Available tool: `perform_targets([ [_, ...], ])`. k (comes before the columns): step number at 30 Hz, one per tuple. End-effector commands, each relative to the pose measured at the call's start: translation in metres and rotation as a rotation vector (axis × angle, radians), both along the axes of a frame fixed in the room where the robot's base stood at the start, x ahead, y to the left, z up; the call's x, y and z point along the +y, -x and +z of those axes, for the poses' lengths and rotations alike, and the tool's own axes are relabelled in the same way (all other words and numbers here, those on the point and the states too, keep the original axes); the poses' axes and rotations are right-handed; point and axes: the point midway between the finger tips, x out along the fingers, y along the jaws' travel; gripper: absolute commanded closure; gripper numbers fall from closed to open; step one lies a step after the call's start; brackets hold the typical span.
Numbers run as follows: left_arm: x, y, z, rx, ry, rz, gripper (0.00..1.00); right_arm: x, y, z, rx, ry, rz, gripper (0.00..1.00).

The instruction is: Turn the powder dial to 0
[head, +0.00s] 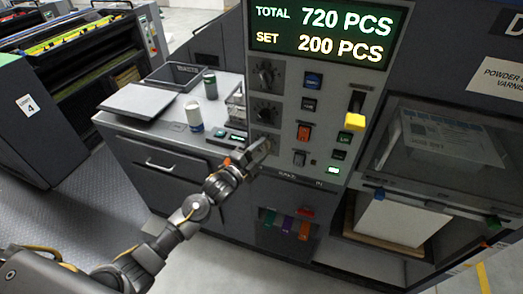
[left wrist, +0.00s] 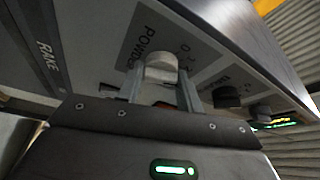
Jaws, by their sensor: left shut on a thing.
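The powder dial (left wrist: 161,66) is a light grey round knob on the panel. In the left wrist view it sits between the two fingers of my left gripper (left wrist: 160,88), beside the printed word POWDER and a small scale with a 0. My left gripper is shut on it. In the head view, my left gripper (head: 264,146) reaches the lower left of the control panel (head: 286,143) and hides the dial there. Where the dial points cannot be read. My right gripper is not in view.
Two black dials (head: 266,73) (head: 265,111) sit above my gripper, with buttons and switches to their right. A yellow-handled lever (head: 355,121) sticks out at the panel's right. A counter (head: 160,125) with a white jar (head: 194,116) and a dark tray (head: 176,75) stands left.

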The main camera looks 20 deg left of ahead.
Motion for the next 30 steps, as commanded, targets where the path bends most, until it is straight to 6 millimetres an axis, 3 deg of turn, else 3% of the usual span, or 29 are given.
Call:
perform_targets([
  [18, -0.002, 0.0, -0.005, 0.031, 0.494, 0.0, 0.87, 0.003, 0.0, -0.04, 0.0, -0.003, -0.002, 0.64],
  [30, -0.002, 0.0, -0.004, 0.054, 0.827, 0.001, 0.87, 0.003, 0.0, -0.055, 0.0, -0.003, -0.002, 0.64],
])
